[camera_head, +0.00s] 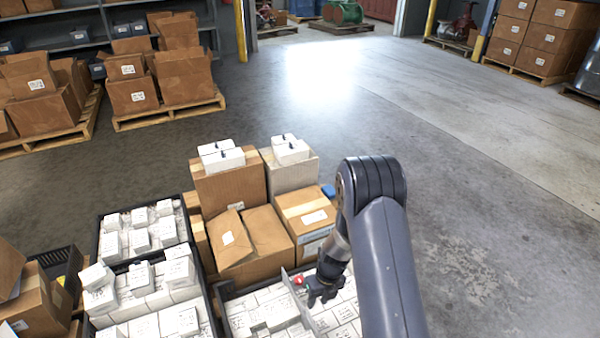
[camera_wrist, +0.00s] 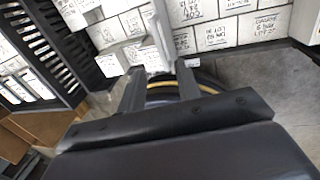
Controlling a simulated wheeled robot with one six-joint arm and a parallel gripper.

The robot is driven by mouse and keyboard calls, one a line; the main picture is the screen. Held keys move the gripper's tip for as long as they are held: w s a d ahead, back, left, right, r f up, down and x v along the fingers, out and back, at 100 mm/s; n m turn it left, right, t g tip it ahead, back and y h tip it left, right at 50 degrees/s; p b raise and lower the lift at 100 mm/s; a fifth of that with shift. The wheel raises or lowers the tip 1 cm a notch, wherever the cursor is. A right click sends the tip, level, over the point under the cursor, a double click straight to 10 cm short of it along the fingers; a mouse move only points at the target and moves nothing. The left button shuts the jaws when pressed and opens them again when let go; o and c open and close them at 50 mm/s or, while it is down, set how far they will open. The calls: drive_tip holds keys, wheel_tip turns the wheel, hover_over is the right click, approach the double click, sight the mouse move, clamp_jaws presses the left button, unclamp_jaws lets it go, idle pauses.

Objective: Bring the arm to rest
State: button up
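My arm (camera_head: 390,260) reaches in from the bottom right and bends down toward a tray of white boxes (camera_head: 270,312). My gripper (camera_head: 318,294) is low over these boxes, beside a thin grey upright panel (camera_head: 300,308). In the wrist view, the two fingers of my gripper (camera_wrist: 160,78) stand apart, with a clear gap. A pale thin strip (camera_wrist: 161,35) shows just beyond the fingertips; whether it touches them I cannot tell. No object is clearly held.
Brown cartons (camera_head: 260,240) stand just behind my gripper, with small white boxes on top. Dark crates of white boxes (camera_head: 140,228) lie to the left. Loaded pallets (camera_head: 170,112) stand at the back left. The floor (camera_head: 500,220) on the right is clear.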

sight(312, 318)
drive_tip(key=f, duration=0.2)
drive_tip(key=a+f+b, duration=0.1)
drive_tip(key=f, duration=0.2)
drive_tip(key=f+b, duration=0.1)
drive_tip(key=f, duration=0.2)
drive_tip(key=shift+s+a, duration=0.2)
drive_tip(key=shift+s, duration=0.1)
drive_tip(key=shift+w+d, duration=0.2)
drive_tip(key=shift+d, duration=0.3)
